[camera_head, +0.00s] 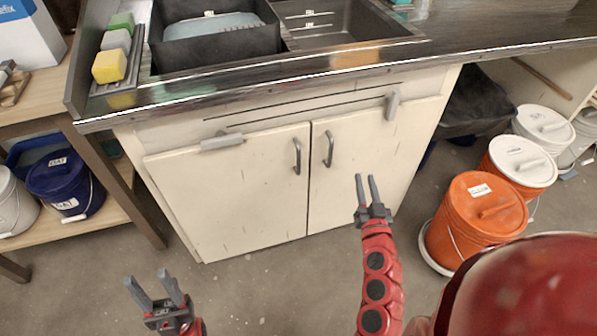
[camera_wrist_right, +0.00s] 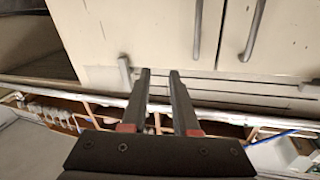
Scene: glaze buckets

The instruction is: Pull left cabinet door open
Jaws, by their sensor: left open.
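The cream left cabinet door (camera_head: 225,200) is closed under the counter, with a grey vertical handle (camera_head: 297,156) near its right edge. In the right wrist view, which appears upside down, that handle (camera_wrist_right: 255,28) is the one further right. The right cabinet door (camera_head: 365,150) is also closed, and its handle (camera_head: 329,149) stands close beside the first. My left gripper (camera_head: 149,277) is open and empty, low in front of the left door and well apart from its handle. My right gripper (camera_head: 365,178) is open and empty in front of the right door; its fingers (camera_wrist_right: 158,73) touch nothing visible.
The dark counter (camera_head: 270,82) with a sink overhangs the doors. Light latches sit on the left door's top edge (camera_head: 221,142) and the right door's (camera_head: 392,105). Orange buckets (camera_head: 475,215) stand at the right. A wooden shelf with a blue bucket (camera_head: 66,183) is at the left. The floor in front is clear.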

